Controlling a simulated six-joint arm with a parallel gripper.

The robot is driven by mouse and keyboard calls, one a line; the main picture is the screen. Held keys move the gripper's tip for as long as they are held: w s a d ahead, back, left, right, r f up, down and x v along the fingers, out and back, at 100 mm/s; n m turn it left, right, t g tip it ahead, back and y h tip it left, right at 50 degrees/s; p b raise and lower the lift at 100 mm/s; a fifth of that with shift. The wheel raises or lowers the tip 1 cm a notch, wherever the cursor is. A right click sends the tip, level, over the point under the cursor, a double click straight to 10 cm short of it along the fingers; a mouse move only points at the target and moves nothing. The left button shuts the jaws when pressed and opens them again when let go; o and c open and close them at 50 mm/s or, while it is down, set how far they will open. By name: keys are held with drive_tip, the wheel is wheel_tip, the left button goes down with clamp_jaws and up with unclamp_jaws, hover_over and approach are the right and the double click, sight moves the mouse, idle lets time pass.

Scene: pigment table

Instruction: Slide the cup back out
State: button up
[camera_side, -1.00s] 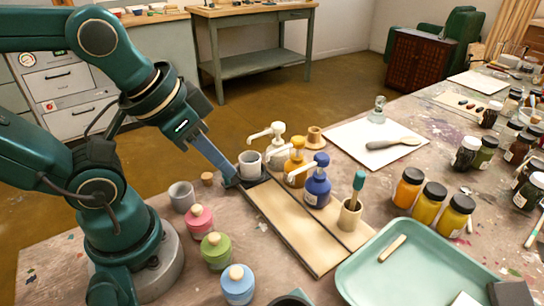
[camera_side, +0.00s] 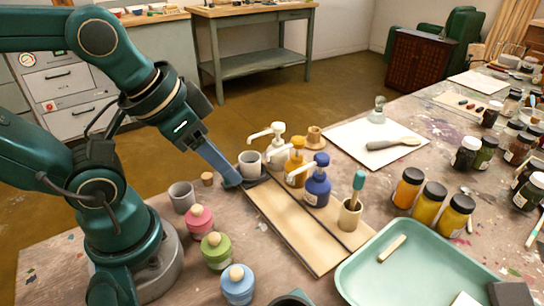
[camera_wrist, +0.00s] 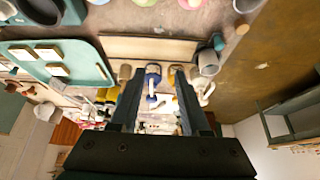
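The grey cup (camera_side: 249,165) stands upright at the far end of the wooden board (camera_side: 313,238), below the white pump bottle (camera_side: 277,147). My gripper (camera_side: 236,181) is low, at the near-left side of the cup. In the wrist view the two fingers (camera_wrist: 158,76) are apart with nothing gripped between them. The cup (camera_wrist: 208,63) lies just right of the right finger there. I cannot tell whether that finger touches it. The cup's lower part is partly hidden by dark material at its foot in the side view.
Another grey cup (camera_side: 182,197), a cork (camera_side: 207,179) and pink (camera_side: 199,221), green (camera_side: 216,251) and blue (camera_side: 237,285) pots stand left. A green tray (camera_side: 420,255) is at right.

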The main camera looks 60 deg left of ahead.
drive_tip(key=w+a+f+m+g, duration=0.2)
drive_tip(key=a+m, duration=0.1)
drive_tip(key=a, duration=0.1)
drive_tip(key=w+a+f+m+g, duration=0.1)
drive_tip(key=w+a+f+m, duration=0.1)
drive_tip(key=a, duration=0.2)
drive_tip(key=w+a+f+m+g, duration=0.1)
drive_tip(key=a+f+m+g, duration=0.1)
drive_tip(key=a+m, duration=0.1)
drive_tip(key=shift+w+a+f+m+g, duration=0.15)
drive_tip(key=shift+w+a+f, duration=0.05)
drive_tip(key=shift+a, duration=0.15)
drive_tip(key=shift+w+a+f+m+g, duration=0.15)
drive_tip(key=shift+w+a, duration=0.05)
drive_tip(key=shift+a, duration=0.15)
drive_tip(key=shift+a+f, duration=0.1)
drive_tip(key=shift+f, duration=2.5)
clamp_jaws()
drive_tip(key=shift+r, duration=0.1)
